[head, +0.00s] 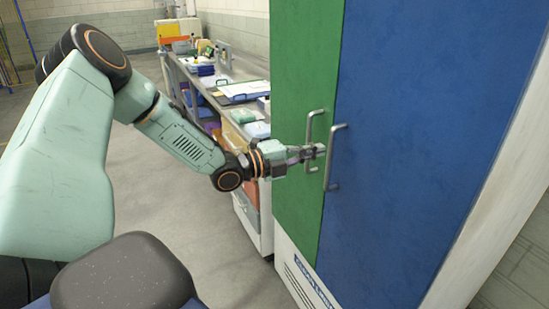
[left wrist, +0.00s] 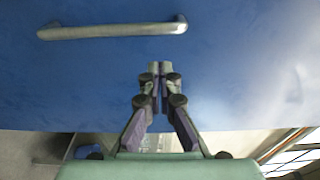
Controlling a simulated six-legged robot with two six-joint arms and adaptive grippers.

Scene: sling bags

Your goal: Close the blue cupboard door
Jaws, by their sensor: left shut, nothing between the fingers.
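The blue cupboard door (head: 420,150) fills the right of the head view, and its grey handle (head: 334,158) is near its left edge. In the head view it looks level, or nearly so, with the green door (head: 303,60) beside it; I cannot tell if a gap is left. My left gripper (head: 321,151) is shut and empty, its tips by the two handles. In the left wrist view, the shut fingers (left wrist: 160,68) point at the blue face, beside the handle (left wrist: 112,31). Contact with the door cannot be told. My right gripper is not in view.
A long workbench (head: 240,72) with trays and boxes runs back to the left of the cupboard. The grey floor (head: 150,190) left of the bench is clear. A white cupboard side (head: 490,200) stands at the right.

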